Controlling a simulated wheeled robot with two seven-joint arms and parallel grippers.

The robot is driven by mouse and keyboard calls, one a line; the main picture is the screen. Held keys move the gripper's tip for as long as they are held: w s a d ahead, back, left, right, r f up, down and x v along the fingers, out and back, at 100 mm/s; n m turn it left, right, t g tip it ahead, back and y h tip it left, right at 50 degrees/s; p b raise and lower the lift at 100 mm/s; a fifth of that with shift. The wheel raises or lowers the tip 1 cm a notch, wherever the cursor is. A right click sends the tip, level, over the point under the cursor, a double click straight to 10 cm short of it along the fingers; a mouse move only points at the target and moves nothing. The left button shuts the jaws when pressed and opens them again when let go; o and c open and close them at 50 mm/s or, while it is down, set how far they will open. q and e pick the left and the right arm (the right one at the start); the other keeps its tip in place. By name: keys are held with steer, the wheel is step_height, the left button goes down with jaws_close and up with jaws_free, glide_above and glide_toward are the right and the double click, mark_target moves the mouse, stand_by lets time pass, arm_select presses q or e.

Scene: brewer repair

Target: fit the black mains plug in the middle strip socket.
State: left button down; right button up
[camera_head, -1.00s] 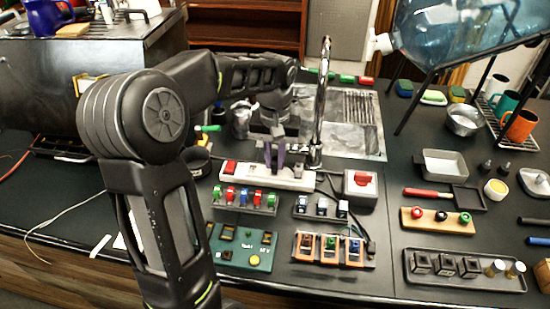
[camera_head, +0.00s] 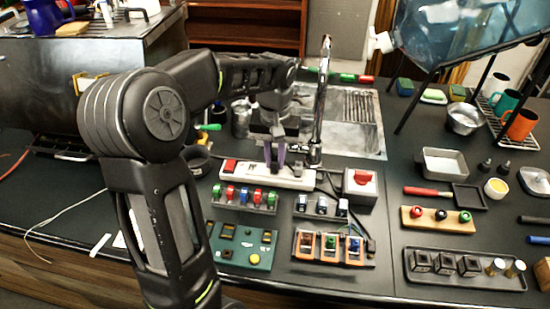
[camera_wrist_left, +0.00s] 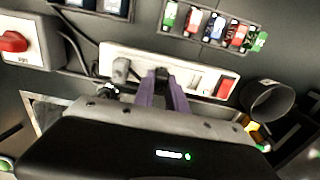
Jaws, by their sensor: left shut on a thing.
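The white power strip (camera_head: 240,174) lies on the dark counter in front of the sink, with a red switch at its left end. My left gripper (camera_head: 275,164) points down over the middle of the strip, its purple fingers closed on the black mains plug. In the left wrist view the black plug (camera_wrist_left: 163,76) shows between the fingertips (camera_wrist_left: 164,84), at the middle of the strip (camera_wrist_left: 200,80). I cannot tell if it is fully seated. A grey plug (camera_wrist_left: 121,68) stands in the strip beside it. My right gripper is out of view.
The tap (camera_head: 321,100) rises close to the right of my left gripper. A red-switch box (camera_head: 361,184) stands right of the strip, with cables between. Switch rows (camera_head: 246,198) and a green board (camera_head: 240,246) lie in front. A metal cup (camera_head: 240,120) stands behind.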

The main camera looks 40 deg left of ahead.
arm_select(q)
steer(key=shift+f+b, duration=0.3)
steer(key=shift+f, duration=0.3)
stand_by(1.3)
steer(key=c, duration=1.3)
jaws_free()
step_height(320, 180, up, 8)
steer(key=shift+f+b, duration=0.1)
steer(key=shift+b, duration=0.3)
